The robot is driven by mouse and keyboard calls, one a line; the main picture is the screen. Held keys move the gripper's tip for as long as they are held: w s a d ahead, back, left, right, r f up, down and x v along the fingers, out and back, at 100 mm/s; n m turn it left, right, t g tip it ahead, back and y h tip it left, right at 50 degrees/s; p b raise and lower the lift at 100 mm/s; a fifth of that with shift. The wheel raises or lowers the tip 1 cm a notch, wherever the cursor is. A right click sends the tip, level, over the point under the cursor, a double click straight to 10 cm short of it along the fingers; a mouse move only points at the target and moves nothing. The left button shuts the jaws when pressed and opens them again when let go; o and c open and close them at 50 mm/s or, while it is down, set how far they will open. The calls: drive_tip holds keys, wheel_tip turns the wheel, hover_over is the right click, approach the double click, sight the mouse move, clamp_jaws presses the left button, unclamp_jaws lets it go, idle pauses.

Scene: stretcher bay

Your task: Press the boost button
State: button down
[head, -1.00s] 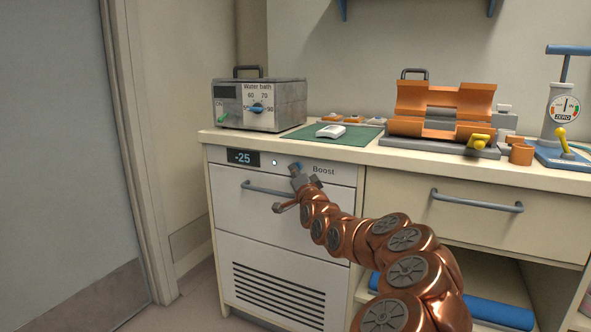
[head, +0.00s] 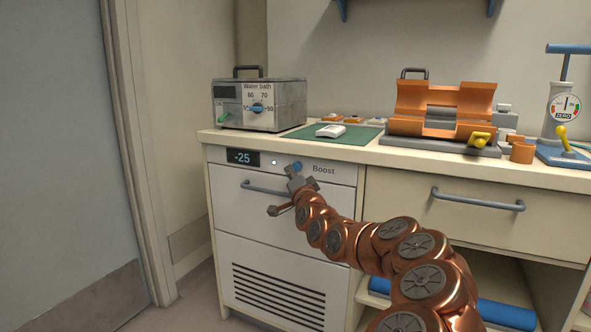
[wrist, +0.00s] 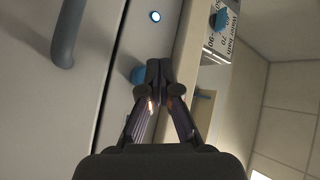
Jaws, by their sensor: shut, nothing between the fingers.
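The boost button (head: 297,166) is a small round blue knob on the pale front panel, just left of the word "Boost". It also shows in the wrist view (wrist: 138,73), partly behind my fingers. My gripper (head: 292,172) is shut and empty, with its tips right at the button in the head view. In the wrist view the shut fingertips (wrist: 158,68) lie just right of the button. I cannot tell whether they touch it. A small indicator light (head: 274,162) left of the button glows pale blue. The display (head: 242,157) reads -25.
A blue-grey drawer handle (head: 268,189) runs below the panel, close to my gripper. The countertop above holds a water bath (head: 262,105), a green mat (head: 358,136) and an orange cradle (head: 440,105). The floor at left is clear.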

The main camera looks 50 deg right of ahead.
drive_tip(key=shift+s+a+b, duration=0.1)
drive_tip(key=shift+s+a, duration=0.15)
drive_tip(key=shift+a, duration=0.55)
drive_tip(key=shift+s+a+b, duration=0.15)
drive_tip(key=shift+s+a, duration=0.05)
drive_tip(key=shift+a, duration=0.6)
drive_tip(key=shift+s+a+b, duration=0.1)
drive_tip(key=shift+s+a, duration=0.15)
drive_tip(key=shift+a, duration=0.55)
